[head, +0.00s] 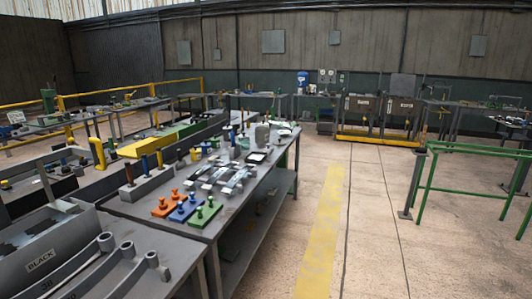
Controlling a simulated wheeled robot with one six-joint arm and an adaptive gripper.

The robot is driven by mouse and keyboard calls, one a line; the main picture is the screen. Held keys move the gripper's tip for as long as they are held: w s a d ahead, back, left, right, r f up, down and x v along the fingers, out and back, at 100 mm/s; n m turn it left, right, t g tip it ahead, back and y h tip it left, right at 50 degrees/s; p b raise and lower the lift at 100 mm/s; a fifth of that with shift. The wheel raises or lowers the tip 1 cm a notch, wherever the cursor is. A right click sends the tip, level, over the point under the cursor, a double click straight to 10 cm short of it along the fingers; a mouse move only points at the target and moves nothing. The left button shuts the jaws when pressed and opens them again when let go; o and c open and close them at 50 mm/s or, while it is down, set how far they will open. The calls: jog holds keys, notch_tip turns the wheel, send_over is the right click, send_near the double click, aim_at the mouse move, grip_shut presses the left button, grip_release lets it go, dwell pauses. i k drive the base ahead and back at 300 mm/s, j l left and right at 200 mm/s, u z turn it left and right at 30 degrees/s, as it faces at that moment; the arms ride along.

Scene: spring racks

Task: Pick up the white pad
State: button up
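A small white, flat item with a dark middle (257,157) lies on the grey workbench (135,207) toward its far right part. It may be the white pad, but it is too small to tell for sure. Paler items stand close around it, including a rounded grey-white one (262,135) just behind. My gripper is not in view.
Orange (166,207), blue (184,212) and green (203,217) pegged blocks sit near the bench's front edge, with dark and silver brackets (222,177) behind. A grey bin marked BLACK (45,245) is at lower left. Open floor with a yellow stripe (322,230) lies right; a green rail (468,180) stands beyond.

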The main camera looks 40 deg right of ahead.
aim_at(268, 150)
jog(key=i+l+z, duration=0.35)
jog(key=i+l, duration=0.6)
jog(key=i, duration=0.1)
